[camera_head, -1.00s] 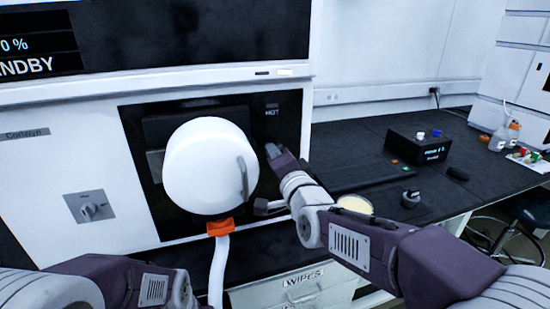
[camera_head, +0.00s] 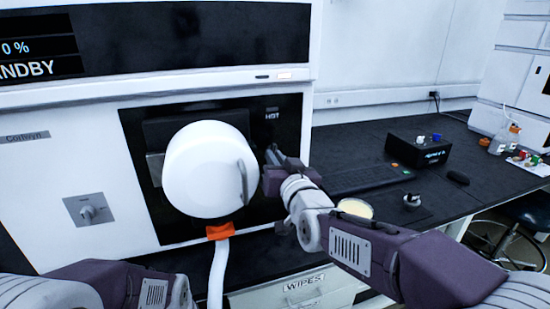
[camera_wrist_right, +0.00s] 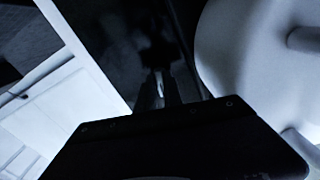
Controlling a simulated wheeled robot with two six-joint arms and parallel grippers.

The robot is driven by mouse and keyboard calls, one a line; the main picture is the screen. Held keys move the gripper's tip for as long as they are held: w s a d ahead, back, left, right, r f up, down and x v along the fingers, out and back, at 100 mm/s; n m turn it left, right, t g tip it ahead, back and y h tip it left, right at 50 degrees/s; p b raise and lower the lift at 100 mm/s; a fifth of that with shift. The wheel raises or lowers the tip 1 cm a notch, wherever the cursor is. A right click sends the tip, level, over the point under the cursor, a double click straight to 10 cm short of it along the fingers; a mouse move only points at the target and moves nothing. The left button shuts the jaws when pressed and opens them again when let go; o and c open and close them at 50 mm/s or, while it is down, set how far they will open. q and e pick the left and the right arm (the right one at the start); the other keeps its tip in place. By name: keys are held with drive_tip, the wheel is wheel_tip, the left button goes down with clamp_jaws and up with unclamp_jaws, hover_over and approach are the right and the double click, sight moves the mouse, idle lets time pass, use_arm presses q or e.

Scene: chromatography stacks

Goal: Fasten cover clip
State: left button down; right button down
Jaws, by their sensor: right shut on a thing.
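A round white cover (camera_head: 205,170) with a curved grey handle (camera_head: 243,182) on its right side sits in the instrument's dark recess. It also shows at the right of the right wrist view (camera_wrist_right: 235,50). My right gripper (camera_head: 273,157) is just right of the cover, in front of the dark panel. Its fingers (camera_wrist_right: 161,88) are close together on a thin pale piece, apparently the cover clip. The piece is mostly hidden and dark. My left arm shows at the lower left; its gripper is out of frame.
An orange fitting (camera_head: 220,231) with a white hose (camera_head: 219,265) hangs under the cover. A knob (camera_head: 89,211) is on the panel at left. The dark bench (camera_head: 345,150) at right carries a black box (camera_head: 418,149) and a keyboard (camera_head: 365,178).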

drive_tip(key=shift+n, duration=1.2)
drive_tip(key=c, duration=1.5)
unclamp_jaws()
drive_tip(key=p+v, duration=0.1)
drive_tip(key=v, duration=0.8)
